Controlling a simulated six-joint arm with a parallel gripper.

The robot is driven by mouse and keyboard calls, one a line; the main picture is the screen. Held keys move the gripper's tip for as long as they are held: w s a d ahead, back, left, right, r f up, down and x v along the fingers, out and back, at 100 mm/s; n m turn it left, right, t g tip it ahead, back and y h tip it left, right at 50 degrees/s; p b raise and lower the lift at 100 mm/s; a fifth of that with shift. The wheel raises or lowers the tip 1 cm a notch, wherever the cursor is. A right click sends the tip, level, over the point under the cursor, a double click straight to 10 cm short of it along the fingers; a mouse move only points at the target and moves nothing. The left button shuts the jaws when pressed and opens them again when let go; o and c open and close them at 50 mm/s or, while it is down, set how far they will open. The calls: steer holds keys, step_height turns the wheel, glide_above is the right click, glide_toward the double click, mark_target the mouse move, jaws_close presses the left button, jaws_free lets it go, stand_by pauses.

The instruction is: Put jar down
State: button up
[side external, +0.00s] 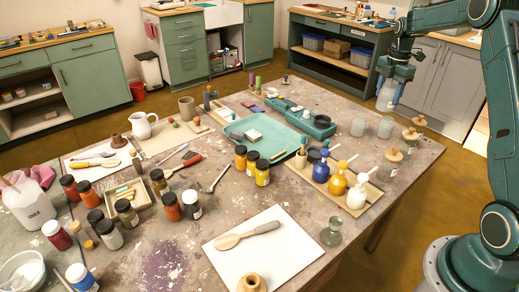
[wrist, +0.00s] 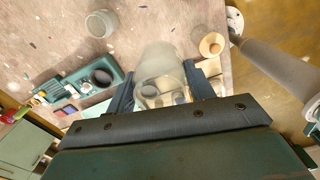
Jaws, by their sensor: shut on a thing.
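My gripper (side external: 392,88) is shut on a clear glass jar (side external: 386,101) and holds it above the table's far right edge in the side view. In the wrist view the jar (wrist: 160,72) stands out between the two fingers of my gripper (wrist: 165,92). The jar looks empty and is see-through. Two similar glass jars stand on the table below and left of it, one (side external: 358,127) a little left of the other (side external: 385,128). One glass jar also shows in the wrist view (wrist: 101,23).
Cork-topped jars (side external: 411,137) stand right of the glass jars, near the table edge. A wooden tray (side external: 321,186) holds pump bottles, with the blue-green tray (side external: 262,150) to its left. A teal divided box (side external: 318,131) lies nearby. Some bare tabletop (side external: 340,103) shows behind the jars.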

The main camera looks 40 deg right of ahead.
steer(key=w+a+n, duration=0.2)
steer(key=w+a, duration=0.4)
steer(key=a, duration=0.4)
steer(key=w+a+n, duration=0.2)
steer(key=w+a, duration=0.4)
steer(key=a, duration=0.4)
steer(key=w+a+n, duration=0.2)
steer(key=w+a, duration=0.3)
steer(key=a, duration=0.5)
steer(key=w+a+n, duration=0.1)
steer(key=a+n, duration=0.3)
steer(key=a, duration=1.5)
steer(key=s+a+n, duration=0.2)
steer(key=s+a, duration=0.3)
steer(key=a, duration=0.6)
steer(key=s+a+n, duration=0.2)
steer(key=s+a, duration=0.3)
steer(key=a, duration=0.6)
steer(key=s+a+n, duration=0.2)
steer(key=s+a, duration=0.3)
steer(key=a, duration=0.5)
steer(key=shift+s+a+f, duration=0.1)
steer(key=shift+a+f, duration=0.05)
steer(key=shift+f, duration=9.7)
steer(key=shift+f, duration=0.15)
steer(key=o, duration=1)
